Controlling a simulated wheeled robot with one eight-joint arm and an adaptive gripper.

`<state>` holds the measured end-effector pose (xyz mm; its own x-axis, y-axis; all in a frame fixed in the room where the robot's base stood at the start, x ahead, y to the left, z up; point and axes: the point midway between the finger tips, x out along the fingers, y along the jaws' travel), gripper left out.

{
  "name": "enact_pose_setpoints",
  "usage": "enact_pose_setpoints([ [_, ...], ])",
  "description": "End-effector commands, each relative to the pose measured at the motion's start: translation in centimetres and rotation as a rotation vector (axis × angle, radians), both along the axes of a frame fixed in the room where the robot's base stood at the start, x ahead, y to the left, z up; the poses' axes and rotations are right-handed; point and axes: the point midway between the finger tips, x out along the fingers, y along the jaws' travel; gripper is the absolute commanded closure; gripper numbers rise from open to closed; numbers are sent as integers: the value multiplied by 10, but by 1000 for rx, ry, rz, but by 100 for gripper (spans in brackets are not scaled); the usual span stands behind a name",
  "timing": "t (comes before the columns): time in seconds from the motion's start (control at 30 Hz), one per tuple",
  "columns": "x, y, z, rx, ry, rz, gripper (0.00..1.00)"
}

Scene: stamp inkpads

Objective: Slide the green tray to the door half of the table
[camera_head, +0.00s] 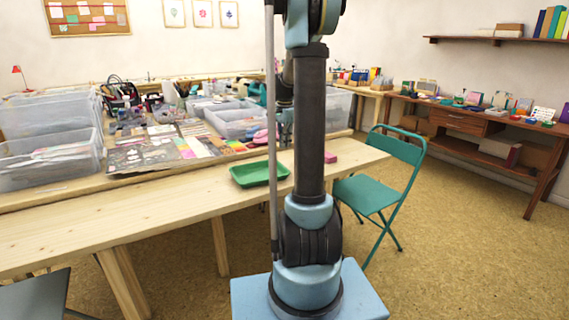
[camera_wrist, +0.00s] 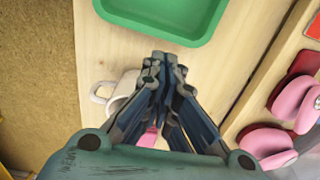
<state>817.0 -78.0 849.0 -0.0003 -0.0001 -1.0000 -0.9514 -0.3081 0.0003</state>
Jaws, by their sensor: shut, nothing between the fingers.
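The green tray (camera_head: 258,174) is shallow, looks empty and lies on the pale wooden table (camera_head: 165,212), left of my arm in the head view. In the wrist view the tray (camera_wrist: 165,14) is at the top, cut off by the frame edge. My gripper (camera_wrist: 163,62) has its fingers together and empty, with the tips just below the tray's near rim in that picture. I cannot tell their height or whether they touch the table. The gripper is hidden behind my arm in the head view. I cannot make out a door.
A white mug (camera_wrist: 121,92) and a pink block (camera_wrist: 148,138) are beside and behind my fingers; the pink block also shows in the head view (camera_head: 330,157). Pink rounded items (camera_wrist: 294,104) lie at right. A green folding chair (camera_head: 376,190) stands by the table; the table's left stretch is clear.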

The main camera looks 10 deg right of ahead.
Motion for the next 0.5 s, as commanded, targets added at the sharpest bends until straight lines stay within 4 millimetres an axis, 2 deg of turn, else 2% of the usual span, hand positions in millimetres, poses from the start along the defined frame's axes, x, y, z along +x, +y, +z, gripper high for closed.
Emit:
enact_pose_setpoints([
  [0.17, 2, -1, -13, 0, 1, -6, 100],
  [0.5, 2, -1, -66, 0, 1, -5, 100],
])
